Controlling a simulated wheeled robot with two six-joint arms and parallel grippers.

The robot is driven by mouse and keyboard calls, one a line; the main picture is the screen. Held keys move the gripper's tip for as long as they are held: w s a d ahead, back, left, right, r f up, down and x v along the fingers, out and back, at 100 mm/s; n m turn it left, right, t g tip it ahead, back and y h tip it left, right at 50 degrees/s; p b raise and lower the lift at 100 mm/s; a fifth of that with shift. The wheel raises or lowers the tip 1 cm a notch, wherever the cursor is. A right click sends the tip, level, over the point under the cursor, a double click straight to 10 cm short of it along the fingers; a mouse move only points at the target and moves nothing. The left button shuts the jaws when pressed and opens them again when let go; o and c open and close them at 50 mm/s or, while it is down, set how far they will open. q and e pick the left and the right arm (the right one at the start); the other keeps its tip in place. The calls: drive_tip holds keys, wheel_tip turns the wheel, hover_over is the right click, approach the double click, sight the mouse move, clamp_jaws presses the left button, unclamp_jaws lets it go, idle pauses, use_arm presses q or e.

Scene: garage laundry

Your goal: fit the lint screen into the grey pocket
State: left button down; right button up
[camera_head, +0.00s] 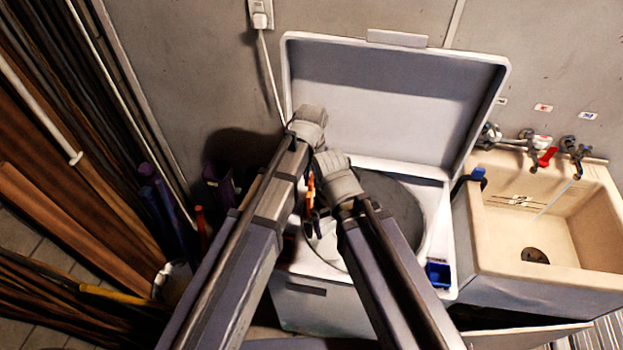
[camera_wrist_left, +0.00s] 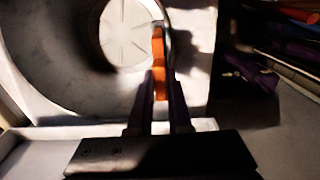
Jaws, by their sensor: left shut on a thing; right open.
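An orange strip, which looks like the edge of the lint screen (camera_wrist_left: 159,62), stands upright between the two fingers of my left gripper (camera_wrist_left: 160,95) in the left wrist view. My left gripper is shut on it. In the head view a bit of the orange lint screen (camera_head: 311,190) shows between my arms, over the left side of the washer opening. My left wrist hides most of that gripper there. My right gripper (camera_head: 323,200) is open, just beside and below it; its fingers are mostly hidden. I cannot make out the grey pocket in either view.
The white washer (camera_head: 305,300) stands open, lid (camera_head: 395,100) raised against the wall. Its drum (camera_head: 405,205) shows. A small blue box (camera_head: 438,273) sits at its right front corner. A beige sink (camera_head: 590,235) stands to the right; boards and dark tubs crowd the left.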

use_arm(q)
drive_tip(key=shift+f+b, duration=3.55)
drive_tip(key=shift+f, duration=0.25)
drive_tip(key=c, duration=0.8)
unclamp_jaws()
drive_tip(key=shift+o, duration=0.2)
drive_tip(key=shift+r, duration=0.15)
wheel_tip(320, 180, up, 8)
drive_tip(key=p, duration=0.8)
drive_tip(key=shift+f, duration=0.2)
